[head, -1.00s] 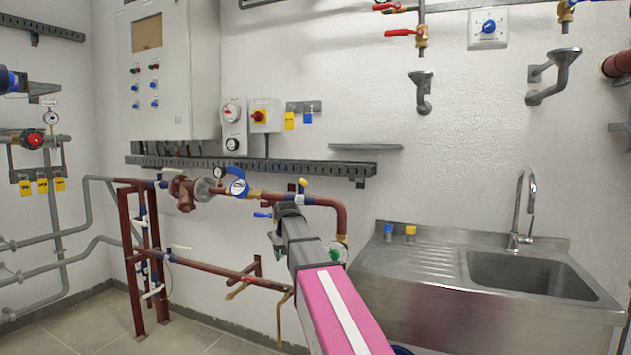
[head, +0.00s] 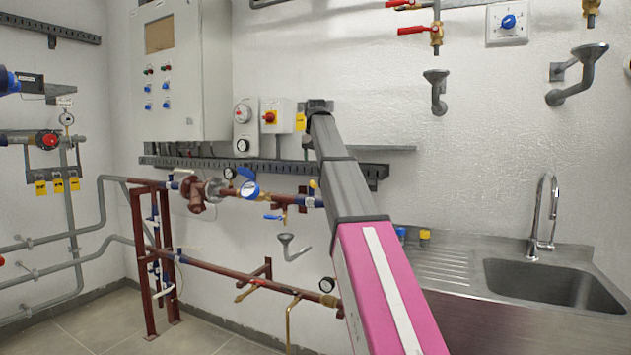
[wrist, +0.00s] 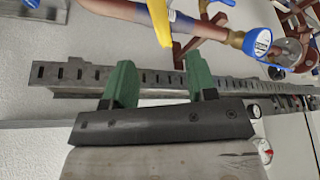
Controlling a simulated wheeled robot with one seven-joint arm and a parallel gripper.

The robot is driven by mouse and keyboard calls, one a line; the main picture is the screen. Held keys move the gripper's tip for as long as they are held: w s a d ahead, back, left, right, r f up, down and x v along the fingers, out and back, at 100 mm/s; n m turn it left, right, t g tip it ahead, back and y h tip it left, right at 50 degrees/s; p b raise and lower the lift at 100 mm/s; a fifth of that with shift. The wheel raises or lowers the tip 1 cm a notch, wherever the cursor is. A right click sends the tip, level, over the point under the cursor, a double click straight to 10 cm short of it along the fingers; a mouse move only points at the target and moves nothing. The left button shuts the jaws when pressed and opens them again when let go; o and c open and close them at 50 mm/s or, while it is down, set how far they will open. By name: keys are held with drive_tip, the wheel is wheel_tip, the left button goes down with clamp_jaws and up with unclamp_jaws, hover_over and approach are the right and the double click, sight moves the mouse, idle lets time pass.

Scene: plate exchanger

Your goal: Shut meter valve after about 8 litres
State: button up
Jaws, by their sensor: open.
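The water meter (head: 247,189) with a blue lid sits on the wall pipe. It also shows at the upper right of the wrist view (wrist: 258,41), where its reading is too small to tell. Right of it on the pipe are a blue lever (head: 273,217) and a yellow handle (head: 312,186). The yellow handle (wrist: 160,24) is large at the top of the wrist view. I cannot tell which is the meter valve. My gripper (wrist: 160,72) is open and empty, its green fingers apart over the slotted rail and short of the yellow handle. In the head view its fingers are not clear.
A steel sink (head: 550,285) stands at the right. Lower red pipes (head: 230,275) run under the meter. The floor at left is clear.

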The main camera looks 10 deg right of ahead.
sight(313, 182)
drive_tip(key=x, duration=1)
drive_tip(key=shift+w+f, duration=0.2)
drive_tip(key=shift+w, duration=0.05)
clamp_jaws()
